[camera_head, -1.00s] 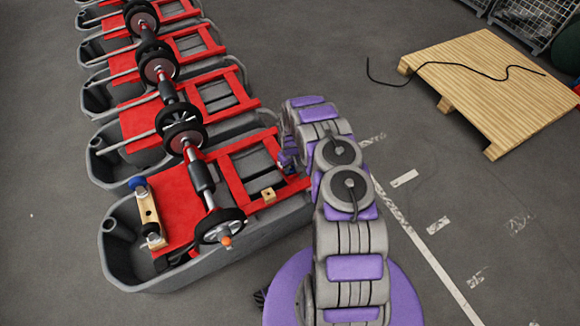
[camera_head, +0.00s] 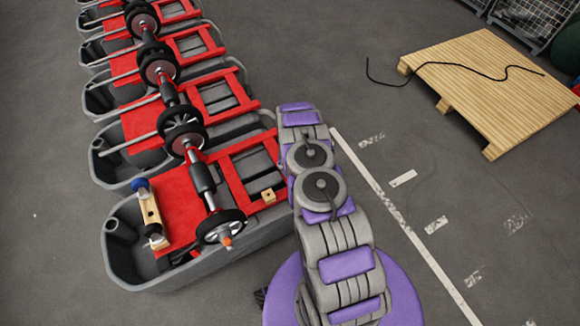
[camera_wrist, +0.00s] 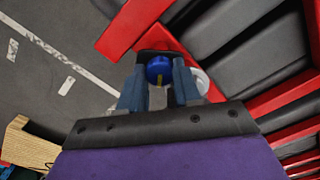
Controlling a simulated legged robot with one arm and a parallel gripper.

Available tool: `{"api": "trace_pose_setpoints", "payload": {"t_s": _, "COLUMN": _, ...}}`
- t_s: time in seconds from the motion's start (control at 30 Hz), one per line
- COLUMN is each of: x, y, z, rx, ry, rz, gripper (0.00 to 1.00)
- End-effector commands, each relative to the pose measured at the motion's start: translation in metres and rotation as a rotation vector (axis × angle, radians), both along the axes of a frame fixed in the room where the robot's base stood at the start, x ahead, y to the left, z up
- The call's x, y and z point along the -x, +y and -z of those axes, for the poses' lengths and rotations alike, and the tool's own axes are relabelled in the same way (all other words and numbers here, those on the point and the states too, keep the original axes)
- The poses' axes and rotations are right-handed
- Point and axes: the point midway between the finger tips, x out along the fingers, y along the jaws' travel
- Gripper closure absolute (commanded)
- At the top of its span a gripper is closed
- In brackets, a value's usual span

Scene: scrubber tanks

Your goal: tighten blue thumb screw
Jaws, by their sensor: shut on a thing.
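A round blue thumb screw (camera_wrist: 159,68) shows in the wrist view, between the two blue-grey fingers of my gripper (camera_wrist: 159,78). My gripper is shut on it, beside the red frame (camera_wrist: 140,22). The screw's shaft and seat are hidden. In the head view, my own arm hides my gripper and this screw, by the right side of the nearest tank's red frame (camera_head: 226,172). Another blue knob (camera_head: 138,184) sits at the top of a wooden block (camera_head: 149,208) on the left of that tank.
Several grey tanks (camera_head: 122,262) with red frames stand in a row, with wheels and a shaft (camera_head: 201,178) across them. A small wooden block (camera_head: 268,195) sits on the nearest frame. A pallet (camera_head: 490,80) with a black cable lies at the right. The floor between is clear.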

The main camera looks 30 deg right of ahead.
Motion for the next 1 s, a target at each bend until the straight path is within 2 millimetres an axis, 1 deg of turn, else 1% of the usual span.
{"api": "trace_pose_setpoints", "payload": {"t_s": 0.03, "x": -0.0039, "y": -0.0009, "z": -0.0043, "rx": 0.004, "ry": -0.01, "rz": 0.037, "gripper": 0.98}}
{"api": "trace_pose_setpoints", "payload": {"t_s": 0.2, "x": -0.0044, "y": -0.0015, "z": -0.0039, "rx": 0.004, "ry": -0.011, "rz": 0.158, "gripper": 0.98}}
{"api": "trace_pose_setpoints", "payload": {"t_s": 0.43, "x": -0.0044, "y": -0.0017, "z": -0.0039, "rx": 0.003, "ry": -0.011, "rz": 0.27, "gripper": 0.98}}
{"api": "trace_pose_setpoints", "payload": {"t_s": 0.7, "x": -0.0046, "y": -0.0014, "z": -0.0037, "rx": 0.002, "ry": -0.011, "rz": 0.321, "gripper": 0.98}}
{"api": "trace_pose_setpoints", "payload": {"t_s": 1.0, "x": -0.0049, "y": -0.0014, "z": -0.0037, "rx": 0.002, "ry": -0.012, "rz": 0.326, "gripper": 0.98}}
